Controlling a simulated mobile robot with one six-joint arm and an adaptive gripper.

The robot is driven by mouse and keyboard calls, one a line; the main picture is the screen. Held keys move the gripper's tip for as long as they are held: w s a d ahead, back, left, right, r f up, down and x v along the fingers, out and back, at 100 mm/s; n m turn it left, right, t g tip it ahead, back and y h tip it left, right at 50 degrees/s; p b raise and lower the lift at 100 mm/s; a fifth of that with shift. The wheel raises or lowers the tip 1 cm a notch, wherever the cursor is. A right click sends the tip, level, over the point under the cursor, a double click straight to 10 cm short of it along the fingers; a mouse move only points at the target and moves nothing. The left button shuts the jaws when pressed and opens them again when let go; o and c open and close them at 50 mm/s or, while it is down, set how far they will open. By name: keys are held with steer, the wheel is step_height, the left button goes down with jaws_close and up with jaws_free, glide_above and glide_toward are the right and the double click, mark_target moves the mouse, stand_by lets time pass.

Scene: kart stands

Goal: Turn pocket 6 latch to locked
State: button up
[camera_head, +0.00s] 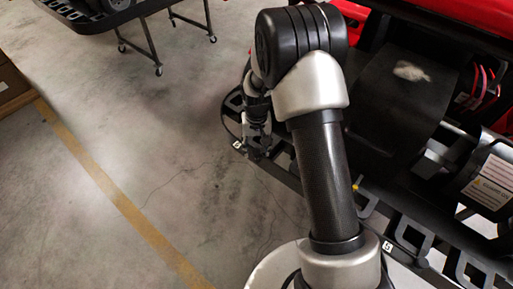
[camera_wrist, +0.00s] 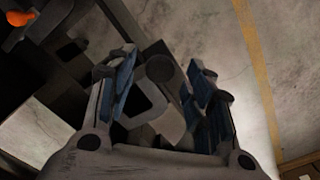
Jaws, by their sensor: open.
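My gripper (camera_head: 257,150) is at the near-left corner of the black kart frame, pointing down, beside a small white number tag (camera_head: 237,144) whose digit I cannot read surely. In the wrist view my gripper (camera_wrist: 165,85) is open, its blue-padded fingers apart. A dark grey loop-shaped part (camera_wrist: 148,92) of the frame shows between the fingers; I cannot tell whether they touch it. An orange piece (camera_wrist: 20,18) shows at the wrist view's top left. The latch of pocket 6 cannot be clearly told, as my fingers cover much of that corner.
The kart's black side rail (camera_head: 410,235) runs to the lower right, with open loops and another number tag (camera_head: 387,246). A small yellow piece (camera_head: 355,187) is on the rail. Another stand (camera_head: 145,45) is at the upper left. Concrete floor left of the kart is free.

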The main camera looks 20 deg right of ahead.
mark_target(256, 151)
step_height(256, 151, up, 11)
stand_by(0.3)
stand_by(0.4)
